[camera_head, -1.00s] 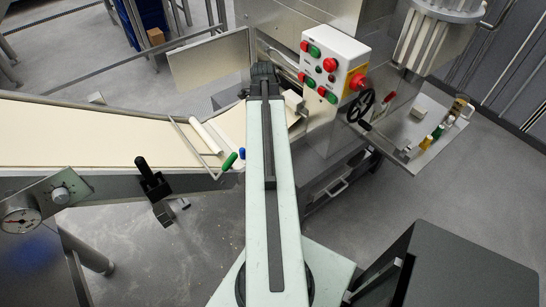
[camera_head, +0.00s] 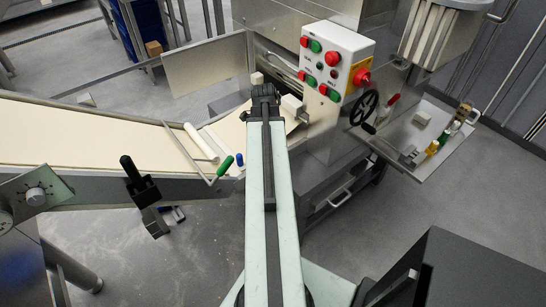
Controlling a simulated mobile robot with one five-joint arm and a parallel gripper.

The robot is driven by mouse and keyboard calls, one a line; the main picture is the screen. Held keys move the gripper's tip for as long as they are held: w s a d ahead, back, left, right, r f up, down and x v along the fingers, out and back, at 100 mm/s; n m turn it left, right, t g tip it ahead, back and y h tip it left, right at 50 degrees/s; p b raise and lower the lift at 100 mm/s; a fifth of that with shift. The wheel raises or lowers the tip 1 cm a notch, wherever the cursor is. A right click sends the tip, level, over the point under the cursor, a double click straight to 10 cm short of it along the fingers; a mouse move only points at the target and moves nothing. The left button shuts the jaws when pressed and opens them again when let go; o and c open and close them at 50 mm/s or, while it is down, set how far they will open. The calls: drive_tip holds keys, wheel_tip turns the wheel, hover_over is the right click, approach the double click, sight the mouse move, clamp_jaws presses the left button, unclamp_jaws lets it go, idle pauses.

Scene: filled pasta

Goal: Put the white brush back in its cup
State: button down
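My gripper (camera_head: 263,92) is at the far end of my pale arm, in the middle of the view, over the pale surface beside the conveyor. It is small and dark, and its finger gap cannot be made out. On the steel side tray (camera_head: 421,169) at the right, a small white piece (camera_head: 455,127) stands near a yellow-and-green item (camera_head: 434,147); it may be the white brush, but it is too small to be sure. A brownish cup-like holder (camera_head: 463,111) stands at the tray's far corner. My gripper is well left of this tray.
A control box (camera_head: 335,58) with red and green buttons and a black handwheel (camera_head: 363,108) stand between my arm and the tray. A white roller (camera_head: 200,142), green (camera_head: 225,166) and blue handles lie left of my arm. A dark box (camera_head: 470,270) fills the lower right.

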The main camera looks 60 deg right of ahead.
drive_tip(key=shift+f, duration=0.85)
drive_tip(key=shift+r, duration=0.25)
drive_tip(key=shift+f, duration=0.2)
drive_tip(key=c, duration=1.2)
unclamp_jaws()
drive_tip(key=shift+r, duration=0.1)
drive_tip(key=shift+o, duration=0.2)
drive_tip(key=r+p, duration=0.8)
drive_tip(key=w+r+p, duration=0.1)
drive_tip(key=r+p, duration=0.3)
drive_tip(key=shift+a+r, duration=0.2)
drive_tip(key=shift+a, duration=0.2)
drive_tip(key=shift+w+f, duration=0.1)
